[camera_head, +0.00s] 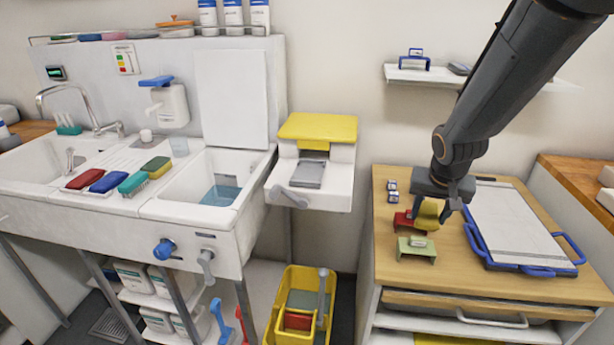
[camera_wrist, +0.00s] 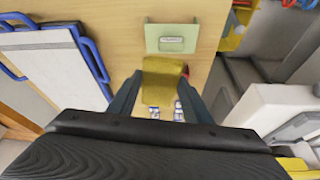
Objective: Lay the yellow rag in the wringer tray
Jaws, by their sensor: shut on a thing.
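The yellow rag (camera_head: 427,216) is between the fingers of my gripper (camera_head: 434,205), over the wooden cabinet top at right. In the wrist view the rag (camera_wrist: 163,80) hangs between both fingers of my gripper (camera_wrist: 158,95), which is shut on it. A red stand (camera_head: 402,220) is close beside the rag; I cannot tell if they touch. A yellow bucket (camera_head: 269,332) on the floor holds a red insert and a grey part, perhaps the wringer. A white unit (camera_head: 331,190) with a yellow lid, grey plate and lever stands left of the cabinet. I cannot tell which has the wringer tray.
A labelled green stand (camera_head: 417,250) is just in front of the rag. A blue-framed board (camera_head: 510,225) lies to the right. Small labelled items (camera_head: 392,190) lie behind. The sink counter (camera_head: 110,200) at left holds sponges and brushes. A wall shelf (camera_head: 425,76) is above the cabinet.

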